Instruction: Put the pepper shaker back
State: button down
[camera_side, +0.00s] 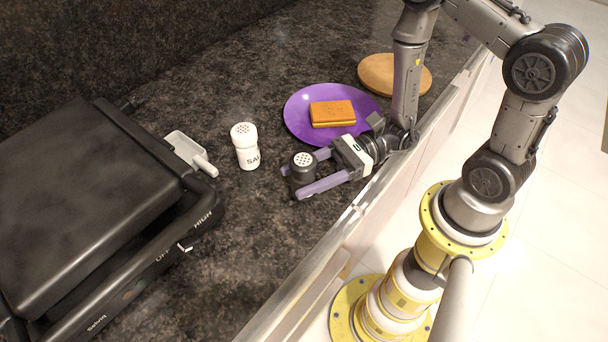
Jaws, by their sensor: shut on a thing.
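The pepper shaker (303,170) is dark with a pale perforated top. It is upright near the front edge of the counter. My gripper (304,176) reaches in from the right, low and level, and is shut on the pepper shaker, with one purple-grey finger on each side of it. The shaker's lower part is partly hidden by the near finger, and I cannot tell whether its base touches the counter. The white salt shaker (246,150) stands upright to the left of it, apart from my gripper.
A black grill (90,200) fills the left side, with a white spatula-like tool (190,153) beside it. A purple plate (297,112) holds an orange-brown block (333,114) behind my gripper. A round wooden board (378,72) lies farther back. The dark counter (250,240) is clear in front.

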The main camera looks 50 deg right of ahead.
jog(key=shift+f, duration=0.25)
jog(key=shift+c, duration=1)
grip_release()
